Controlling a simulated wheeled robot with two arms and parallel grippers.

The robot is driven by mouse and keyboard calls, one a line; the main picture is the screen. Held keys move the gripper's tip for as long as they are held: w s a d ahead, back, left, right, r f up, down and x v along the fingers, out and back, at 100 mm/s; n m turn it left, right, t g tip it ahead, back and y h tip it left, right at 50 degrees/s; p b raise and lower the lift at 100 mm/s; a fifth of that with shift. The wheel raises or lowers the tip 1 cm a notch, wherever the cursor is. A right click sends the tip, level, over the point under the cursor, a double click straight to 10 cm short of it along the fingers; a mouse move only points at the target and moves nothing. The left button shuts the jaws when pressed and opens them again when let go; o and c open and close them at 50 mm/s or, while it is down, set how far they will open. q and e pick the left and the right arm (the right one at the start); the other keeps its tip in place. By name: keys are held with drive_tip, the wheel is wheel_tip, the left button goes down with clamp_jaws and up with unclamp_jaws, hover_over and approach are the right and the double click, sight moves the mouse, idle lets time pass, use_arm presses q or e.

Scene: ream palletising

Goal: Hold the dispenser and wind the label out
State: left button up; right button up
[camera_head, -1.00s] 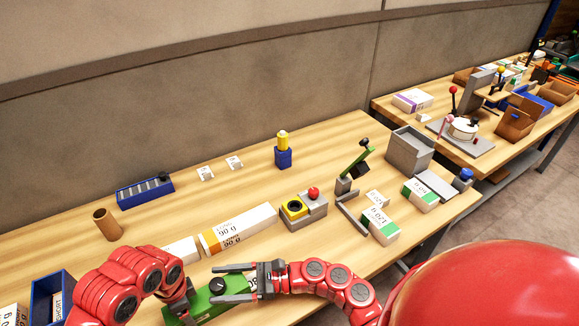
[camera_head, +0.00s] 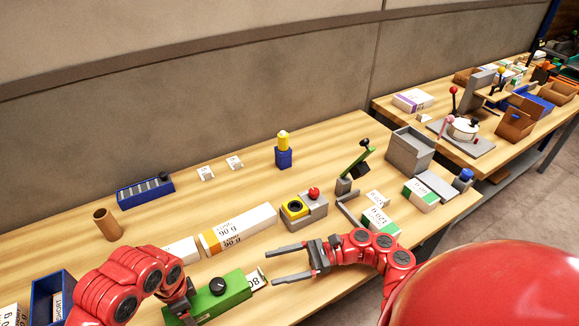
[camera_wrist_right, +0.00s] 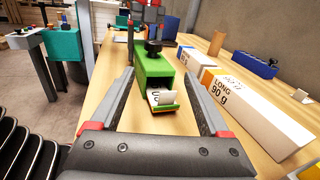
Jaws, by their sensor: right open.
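The green dispenser (camera_head: 222,296) lies on the table in front of me, with a black knob (camera_head: 217,286) on top. A white label (camera_head: 256,280) with dark print sticks out of its right end. In the right wrist view the dispenser (camera_wrist_right: 153,68) is straight ahead, and the label (camera_wrist_right: 162,97) shows at its near end. My right gripper (camera_head: 289,264) is open and empty, to the right of the label and apart from it. My left gripper (camera_head: 184,305) is at the left end of the dispenser; its fingers are largely hidden by the arm.
White ream packs, one marked LONG 90 g (camera_head: 237,230), lie behind the dispenser. A grey block with a red button (camera_head: 314,192) and a green-handled lever tool (camera_head: 355,166) stand further right. A blue bin (camera_head: 50,297) is at the left.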

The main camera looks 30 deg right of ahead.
sight(225, 287)
drive_tip(key=d+t+h, duration=0.1)
drive_tip(key=d, duration=0.2)
drive_tip(key=d+f+t+h, duration=0.1)
drive_tip(key=d+t, duration=0.1)
drive_tip(key=d, duration=0.1)
drive_tip(key=w+d+m+t+h, duration=0.1)
drive_tip(key=d, duration=0.2)
drive_tip(key=shift+d+f+t+h, duration=0.1)
drive_tip(key=shift+f+t+h, duration=0.2)
drive_tip(key=d+t+h, duration=0.1)
drive_tip(key=d, duration=0.1)
drive_tip(key=w+d+m+t+h, duration=0.1)
drive_tip(key=d, duration=0.2)
drive_tip(key=w+d+t+h, duration=0.1)
drive_tip(key=d, duration=0.2)
drive_tip(key=shift+d+r+m, duration=0.1)
drive_tip(key=shift+r+m, duration=0.2)
drive_tip(key=shift+m, duration=0.1)
